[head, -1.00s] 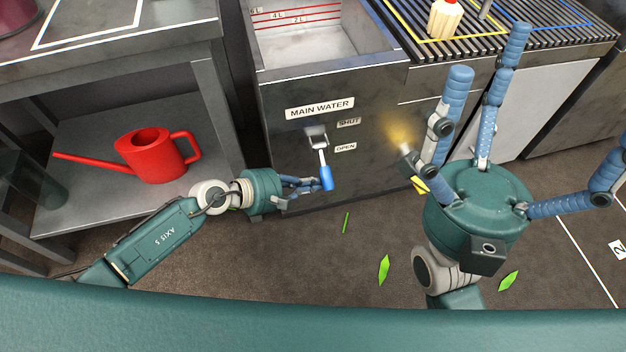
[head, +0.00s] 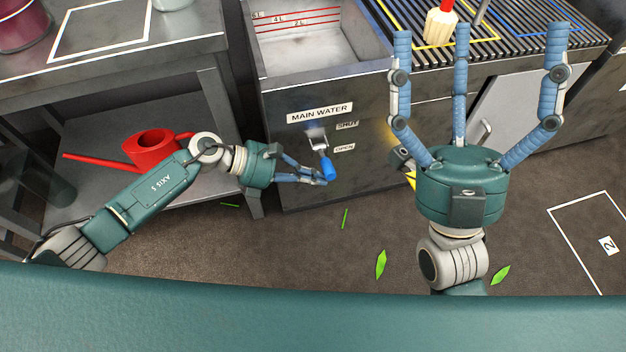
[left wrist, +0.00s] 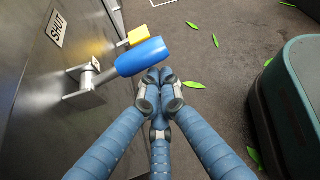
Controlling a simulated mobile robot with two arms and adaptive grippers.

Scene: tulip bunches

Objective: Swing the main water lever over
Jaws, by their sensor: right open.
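The main water lever has a metal stem and a blue handle (head: 327,168) on the dark cabinet front, below the MAIN WATER label (head: 320,112). It points down and slightly right, its end lower than the OPEN label (head: 345,148); the SHUT label (head: 347,125) is higher. My left gripper (head: 322,181) is at the handle's lower end. In the left wrist view its fingertips (left wrist: 158,76) are together, just below the blue handle (left wrist: 141,57). They do not enclose it; I cannot tell whether they touch. My right gripper (head: 478,35) is open and empty, fingers spread upward.
A yellow-marked fitting (head: 411,180) sits right of the lever, and a yellow part (left wrist: 140,35) shows beyond the handle. A red watering can (head: 150,148) stands on the shelf at left. Green leaves (head: 380,263) lie on the otherwise clear floor.

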